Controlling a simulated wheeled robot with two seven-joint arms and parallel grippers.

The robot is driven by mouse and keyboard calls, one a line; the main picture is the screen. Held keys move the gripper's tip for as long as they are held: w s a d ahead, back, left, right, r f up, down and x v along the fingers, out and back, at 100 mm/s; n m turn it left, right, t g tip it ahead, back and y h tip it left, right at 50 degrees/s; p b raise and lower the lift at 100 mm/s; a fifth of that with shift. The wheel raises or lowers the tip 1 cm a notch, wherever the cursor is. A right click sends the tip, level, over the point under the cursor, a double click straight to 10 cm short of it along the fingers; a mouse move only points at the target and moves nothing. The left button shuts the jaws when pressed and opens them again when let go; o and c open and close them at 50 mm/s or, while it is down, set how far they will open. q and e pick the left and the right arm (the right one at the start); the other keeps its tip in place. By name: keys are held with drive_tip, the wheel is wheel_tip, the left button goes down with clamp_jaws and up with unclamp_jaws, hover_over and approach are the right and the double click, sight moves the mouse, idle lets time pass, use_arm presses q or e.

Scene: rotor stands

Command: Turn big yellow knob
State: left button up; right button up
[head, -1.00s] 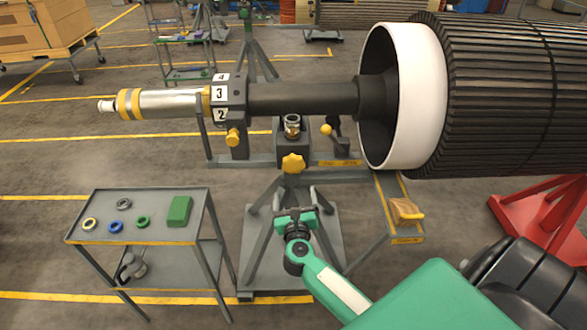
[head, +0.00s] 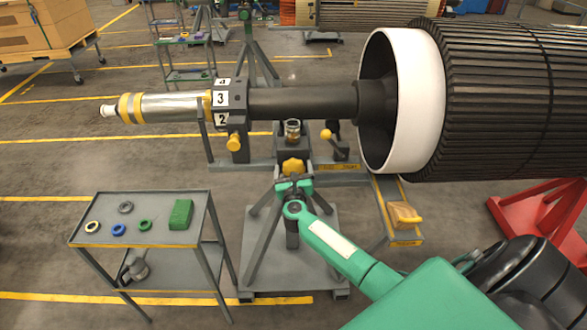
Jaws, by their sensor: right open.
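The big yellow knob (head: 292,167) is on the front of the grey rotor stand, below the dark shaft. My right gripper (head: 294,178) is just in front of and below the knob and covers its lower part. The gripper is open; I cannot tell whether its fingers touch the knob. My green right arm comes in from the lower right. A smaller yellow knob (head: 234,143) sits under the numbered collar, and a yellow ball-ended lever (head: 326,134) is right of the stand's head. My left gripper is not in view.
The rotor shaft (head: 300,102) runs level above the stand to the large ribbed rotor (head: 510,95). A grey cart (head: 160,238) with several rings and a green box stands left.

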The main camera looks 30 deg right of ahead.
drive_tip(key=shift+w+d, duration=0.1)
drive_tip(key=shift+c, duration=0.5)
drive_tip(key=c, duration=0.9)
